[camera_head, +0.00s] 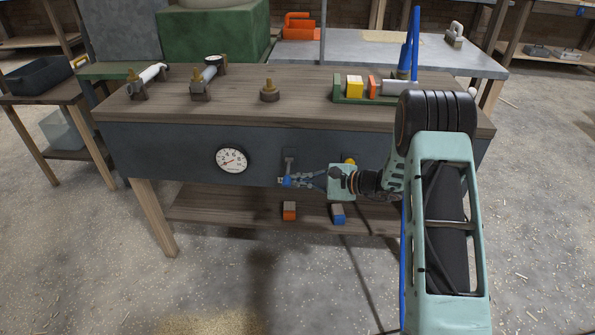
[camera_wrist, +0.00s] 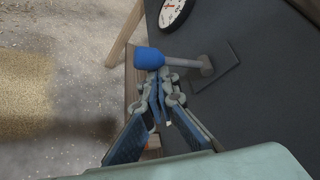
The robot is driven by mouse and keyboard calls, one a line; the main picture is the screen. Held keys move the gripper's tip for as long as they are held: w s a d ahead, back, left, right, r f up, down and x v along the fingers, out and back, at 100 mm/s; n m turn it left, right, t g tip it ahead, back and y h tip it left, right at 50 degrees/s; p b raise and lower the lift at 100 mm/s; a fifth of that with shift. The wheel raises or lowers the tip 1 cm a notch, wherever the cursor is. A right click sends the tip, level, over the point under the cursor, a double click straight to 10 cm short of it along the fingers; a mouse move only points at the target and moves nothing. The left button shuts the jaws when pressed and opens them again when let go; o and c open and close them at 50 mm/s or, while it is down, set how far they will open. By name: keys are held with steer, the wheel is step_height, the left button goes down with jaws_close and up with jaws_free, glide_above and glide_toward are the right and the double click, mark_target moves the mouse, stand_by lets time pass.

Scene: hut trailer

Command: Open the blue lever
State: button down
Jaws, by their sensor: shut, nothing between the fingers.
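The blue lever has a blue knob (camera_wrist: 148,58) on a grey shaft (camera_wrist: 185,63), fixed to a dark square plate on the bench's front panel. In the head view its blue knob (camera_head: 286,181) hangs below the plate, at the tip of my gripper. My gripper (camera_head: 297,180) reaches in from the right, in front of the panel. In the wrist view my gripper (camera_wrist: 165,75) is shut and empty, with its fingertips right beside the knob and shaft. I cannot tell whether they touch the lever.
A round gauge (camera_head: 231,159) is on the panel to the left. A yellow knob (camera_head: 349,161) shows to the right, partly behind my gripper. Orange (camera_head: 289,211) and blue (camera_head: 338,214) blocks show below the panel. The bench top (camera_head: 240,95) carries several fittings and a green tray (camera_head: 345,99).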

steer(key=r+m+g+p, duration=0.1)
steer(key=p, duration=0.1)
steer(key=r+m+p, duration=0.1)
steer(key=p, duration=0.1)
steer(key=shift+s+r+g, duration=0.3)
steer(key=shift+r+g, duration=0.1)
steer(key=shift+r+m+g+h+p, duration=0.3)
steer(key=shift+r+m+g+p, duration=0.65)
steer(key=shift+p, duration=0.8)
steer(key=shift+w+r, duration=0.15)
steer(key=shift+r, duration=0.15)
